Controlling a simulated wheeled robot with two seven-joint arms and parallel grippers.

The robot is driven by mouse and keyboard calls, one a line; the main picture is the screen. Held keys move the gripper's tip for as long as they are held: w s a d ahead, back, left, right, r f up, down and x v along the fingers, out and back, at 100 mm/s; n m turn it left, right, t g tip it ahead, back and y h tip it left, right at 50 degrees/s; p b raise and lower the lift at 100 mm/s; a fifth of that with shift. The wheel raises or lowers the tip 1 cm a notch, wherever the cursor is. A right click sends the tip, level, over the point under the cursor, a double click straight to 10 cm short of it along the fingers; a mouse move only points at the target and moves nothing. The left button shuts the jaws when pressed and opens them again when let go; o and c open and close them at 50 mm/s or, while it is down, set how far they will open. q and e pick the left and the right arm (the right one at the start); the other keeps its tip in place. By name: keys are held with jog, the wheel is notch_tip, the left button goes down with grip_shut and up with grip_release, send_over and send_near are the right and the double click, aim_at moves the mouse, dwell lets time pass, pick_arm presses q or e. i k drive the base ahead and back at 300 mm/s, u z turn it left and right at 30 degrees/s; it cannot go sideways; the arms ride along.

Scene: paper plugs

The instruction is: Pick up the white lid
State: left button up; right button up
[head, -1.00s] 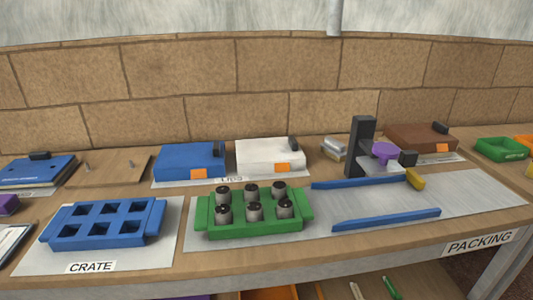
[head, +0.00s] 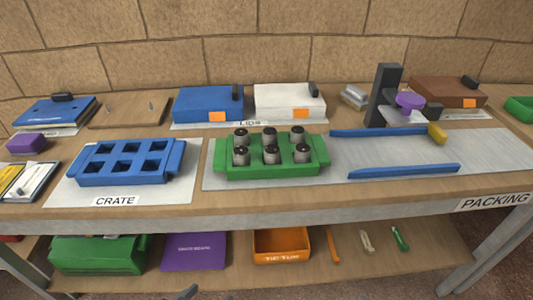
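The white lid (head: 289,101) lies flat on the sheet labelled LIDS at the back of the table in the head view. It has a black handle or knob at its back right and an orange tag on its front. The blue lid (head: 208,104) lies close beside it on the left. A small dark tip, probably part of my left gripper (head: 188,292), just shows at the bottom edge, far from the lid. Its opening cannot be made out. My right gripper is not in view.
A green crate (head: 222,173) holding several grey cylinders stands in front of the white lid. A blue empty crate (head: 97,181) is at left. A black stand (head: 381,96) with a purple top is to the right. The lower shelf holds an orange bin (head: 281,259).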

aim_at(294, 101)
jog(key=u, duration=3.1)
jog(key=k, duration=1.4)
jog(key=z, duration=1.45)
jog(key=i, duration=0.5)
jog(key=z, duration=0.05)
